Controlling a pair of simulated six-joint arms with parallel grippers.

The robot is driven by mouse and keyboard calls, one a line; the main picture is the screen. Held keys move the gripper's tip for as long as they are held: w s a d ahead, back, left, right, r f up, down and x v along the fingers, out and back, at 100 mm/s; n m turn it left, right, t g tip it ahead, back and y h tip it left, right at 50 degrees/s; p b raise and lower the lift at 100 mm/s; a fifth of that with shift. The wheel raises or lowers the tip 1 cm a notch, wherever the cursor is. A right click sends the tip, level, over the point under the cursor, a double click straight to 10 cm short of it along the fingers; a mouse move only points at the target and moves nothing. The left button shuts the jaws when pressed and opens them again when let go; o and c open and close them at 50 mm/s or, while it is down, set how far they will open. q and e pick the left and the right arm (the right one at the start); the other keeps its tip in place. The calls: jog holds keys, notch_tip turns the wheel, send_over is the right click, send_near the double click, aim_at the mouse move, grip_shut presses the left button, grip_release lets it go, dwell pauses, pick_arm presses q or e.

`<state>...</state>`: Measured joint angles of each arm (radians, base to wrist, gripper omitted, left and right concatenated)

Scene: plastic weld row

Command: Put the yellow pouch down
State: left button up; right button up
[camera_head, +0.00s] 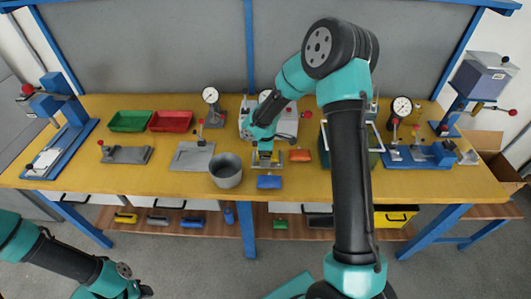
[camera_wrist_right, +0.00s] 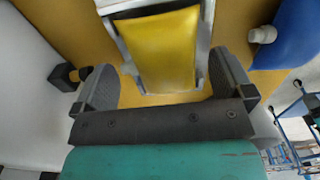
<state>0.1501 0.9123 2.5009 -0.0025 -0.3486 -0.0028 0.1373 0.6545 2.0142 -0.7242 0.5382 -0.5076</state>
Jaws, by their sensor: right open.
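The yellow pouch (camera_wrist_right: 160,45) lies flat in a grey metal frame (camera_wrist_right: 118,38) on the yellow table in the right wrist view. In the head view the grey frame is under my right gripper, and the pouch is mostly hidden there. My right gripper (camera_head: 264,149) is open, with one finger on each side of the pouch and frame. Gaps show between the fingers and the frame, so it holds nothing. My left gripper (camera_head: 142,292) is low at the bottom left, away from the table; its jaws are too small to judge.
A blue pouch (camera_head: 269,182) lies just in front of the frame and an orange-brown pouch (camera_head: 300,155) to its right. A grey pot (camera_head: 226,172) stands to the left. Green (camera_head: 129,121) and red (camera_head: 171,121) trays are at the back left.

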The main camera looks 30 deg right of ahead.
jog(key=shift+r, duration=0.1)
notch_tip(320, 180, up, 12)
dwell(0.6)
dwell(0.7)
jog(key=shift+a, duration=0.1)
